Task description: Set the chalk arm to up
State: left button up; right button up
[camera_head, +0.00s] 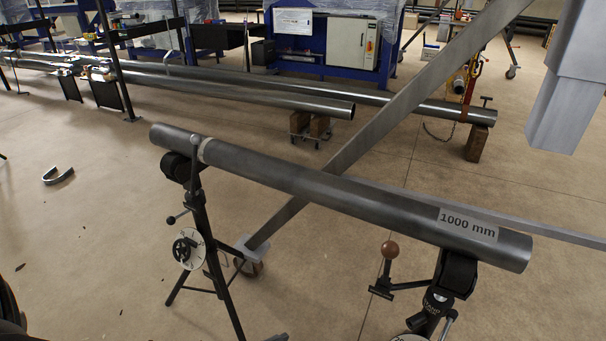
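A dark steel pipe (320,187) marked 1000 mm lies across two stands. At the left stand (205,235), a short lever with a pale grey ball knob (196,140) stands up in front of the pipe; it looks the closest to chalk in colour. A pale band (206,150) shows on the pipe beside it. At the right stand (440,295), another lever has a brown ball knob (390,250) at the top of an upright stem. A small black knob (171,220) sticks out lower on the left stand. Neither of my grippers is in view.
A grey diagonal beam (400,105) passes behind the pipe to a castor foot (248,262). Longer pipes (250,92) lie farther back near a blue machine (330,40). A bent metal piece (58,175) lies on the left floor, which is mostly clear.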

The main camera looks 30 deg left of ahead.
aim_at(196, 139)
jog(key=u, duration=1.6)
jog(key=i+j, duration=0.15)
jog(key=i, duration=0.2)
jog(key=i+j, duration=0.15)
jog(key=i, duration=0.2)
jog(key=i+z, duration=0.1)
jog(key=z, duration=0.25)
jog(key=j+z, duration=0.1)
jog(key=z, duration=0.25)
jog(key=i+j+z, duration=0.1)
jog(key=z, duration=0.2)
